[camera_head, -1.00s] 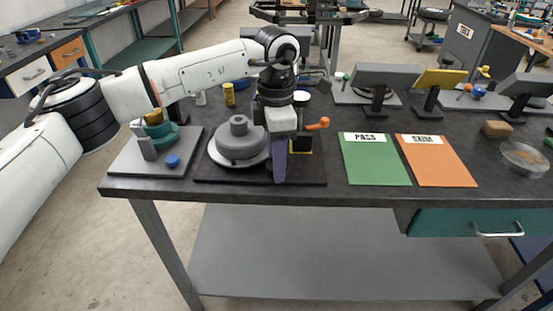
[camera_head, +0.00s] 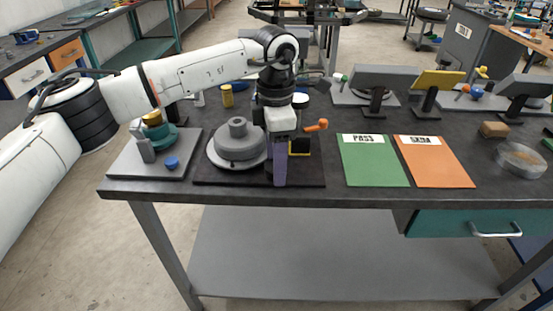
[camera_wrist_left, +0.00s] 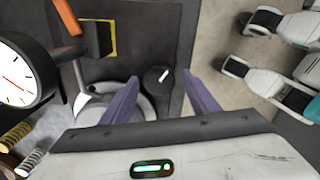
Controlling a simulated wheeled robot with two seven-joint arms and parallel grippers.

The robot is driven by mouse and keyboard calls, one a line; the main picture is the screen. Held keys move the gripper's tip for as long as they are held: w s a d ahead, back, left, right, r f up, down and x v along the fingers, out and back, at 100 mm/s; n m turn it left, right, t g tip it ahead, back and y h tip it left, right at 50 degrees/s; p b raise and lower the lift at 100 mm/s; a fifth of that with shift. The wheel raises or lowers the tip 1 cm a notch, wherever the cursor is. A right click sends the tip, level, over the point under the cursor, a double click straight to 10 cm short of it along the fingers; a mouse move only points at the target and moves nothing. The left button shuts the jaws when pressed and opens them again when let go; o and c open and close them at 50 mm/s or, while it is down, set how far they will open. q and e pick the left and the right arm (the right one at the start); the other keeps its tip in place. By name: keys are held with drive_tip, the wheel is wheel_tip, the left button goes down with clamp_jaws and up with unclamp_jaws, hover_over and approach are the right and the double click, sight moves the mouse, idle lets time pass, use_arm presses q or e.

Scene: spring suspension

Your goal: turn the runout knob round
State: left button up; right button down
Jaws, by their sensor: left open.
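The runout knob (camera_wrist_left: 158,78) is a black round knob with a white pointer mark, on the dark base plate beside the grey round turntable (camera_head: 237,146). It shows between my purple fingers in the left wrist view; in the head view the gripper hides it. My left gripper (camera_head: 280,178) points down at the plate's front part, right of the turntable. Its fingers are apart, one on each side of the knob in the left wrist view (camera_wrist_left: 161,80). I cannot tell whether they touch it. My right gripper is not in view.
An orange handle (camera_head: 316,125) and a yellow-edged black block (camera_head: 300,146) stand behind the gripper. A dial gauge (camera_wrist_left: 22,75) is close by. A grey fixture plate (camera_head: 125,165) lies left. Green (camera_head: 375,165) and orange (camera_head: 437,165) mats lie flat on the right.

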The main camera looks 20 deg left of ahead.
use_arm(q)
wheel_tip(320, 180, up, 8)
drive_tip(key=p, duration=0.4)
drive_tip(key=shift+f, duration=0.1)
drive_tip(key=shift+f, duration=0.1)
